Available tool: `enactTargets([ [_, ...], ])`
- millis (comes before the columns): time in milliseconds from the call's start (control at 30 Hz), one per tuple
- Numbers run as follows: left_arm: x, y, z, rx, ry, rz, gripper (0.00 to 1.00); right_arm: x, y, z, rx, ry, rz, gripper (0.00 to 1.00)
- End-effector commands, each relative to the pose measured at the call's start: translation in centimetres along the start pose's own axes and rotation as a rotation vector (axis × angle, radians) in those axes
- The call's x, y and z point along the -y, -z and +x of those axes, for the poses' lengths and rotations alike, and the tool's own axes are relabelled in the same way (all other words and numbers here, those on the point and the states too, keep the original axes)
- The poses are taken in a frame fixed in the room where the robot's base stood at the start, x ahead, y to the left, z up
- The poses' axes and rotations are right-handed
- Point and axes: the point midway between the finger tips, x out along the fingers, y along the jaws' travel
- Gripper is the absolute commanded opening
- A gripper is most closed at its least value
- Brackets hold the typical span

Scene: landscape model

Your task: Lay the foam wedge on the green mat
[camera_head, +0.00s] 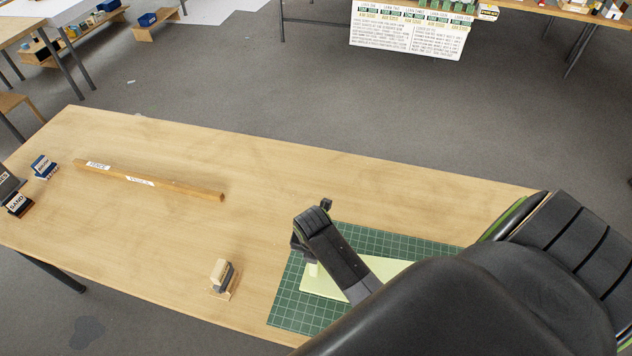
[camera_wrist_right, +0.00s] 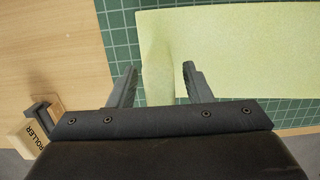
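The fingers are apart, with a gap visible at the right finger; the gripper looks open. In the head view my right gripper (camera_head: 312,232) is at the mat's left part. My left gripper is not in view.
A block labelled roller (camera_wrist_right: 30,135) shows beside the right gripper, and a wooden-based block (camera_head: 222,277) stands left of the mat. A long labelled wooden bar (camera_head: 150,180) and small labelled boxes (camera_head: 43,166) lie farther left. The table (camera_head: 200,140) between is clear.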

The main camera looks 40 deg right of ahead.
Motion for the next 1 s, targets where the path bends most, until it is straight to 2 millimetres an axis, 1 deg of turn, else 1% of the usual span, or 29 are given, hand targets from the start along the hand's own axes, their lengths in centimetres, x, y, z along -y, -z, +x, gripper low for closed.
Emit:
enactTargets([
  [167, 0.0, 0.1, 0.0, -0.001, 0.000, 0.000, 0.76, 0.0, 0.0, -0.1, 0.000, 0.000, 0.000, 0.45],
  [267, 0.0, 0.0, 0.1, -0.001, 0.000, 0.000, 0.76, 0.0, -0.1, -0.4, 0.001, -0.001, 0.000, 0.45],
  [367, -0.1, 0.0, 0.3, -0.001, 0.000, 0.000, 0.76, -0.1, -0.1, -1.2, 0.002, -0.002, 0.000, 0.45],
  [467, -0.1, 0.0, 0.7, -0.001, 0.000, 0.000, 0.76, -0.1, -0.1, -2.5, 0.003, -0.003, 0.001, 0.45],
  [800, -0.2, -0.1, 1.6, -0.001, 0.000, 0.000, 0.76, -0.1, -0.1, -8.7, 0.003, -0.004, 0.001, 0.45],
  [1000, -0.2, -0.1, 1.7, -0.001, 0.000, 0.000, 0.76, -0.1, -0.1, -11.4, 0.003, -0.003, 0.000, 0.45],
])
